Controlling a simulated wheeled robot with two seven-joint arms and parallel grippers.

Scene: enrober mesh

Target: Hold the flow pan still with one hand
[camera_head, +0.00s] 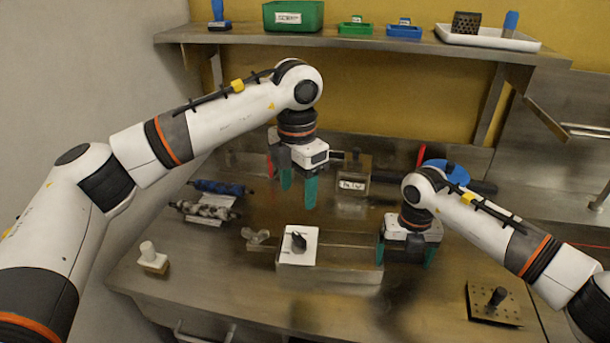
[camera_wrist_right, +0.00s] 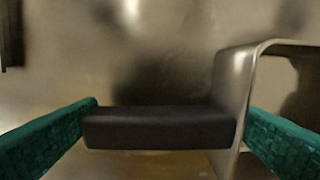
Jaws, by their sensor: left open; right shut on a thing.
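The flow pan appears to be the low steel tray (camera_head: 330,273) in the middle of the bench. My right gripper (camera_head: 407,252) is at its right end, fingers pointing down. In the right wrist view a black grip bar (camera_wrist_right: 160,128) on a bent steel bracket (camera_wrist_right: 232,85) spans between the green fingers, and the gripper is shut on this handle. The head view hides the handle behind the gripper. My left gripper (camera_head: 298,190) is open and empty, above and behind the tray, with its green fingers apart and pointing down.
A white card with a black knob (camera_head: 298,243) lies at the tray's left part. Rollers (camera_head: 207,209) and a white-knobbed block (camera_head: 151,258) are at left. A perforated plate (camera_head: 494,304) is front right. A labelled container (camera_head: 353,183) stands behind. A shelf (camera_head: 350,39) runs above.

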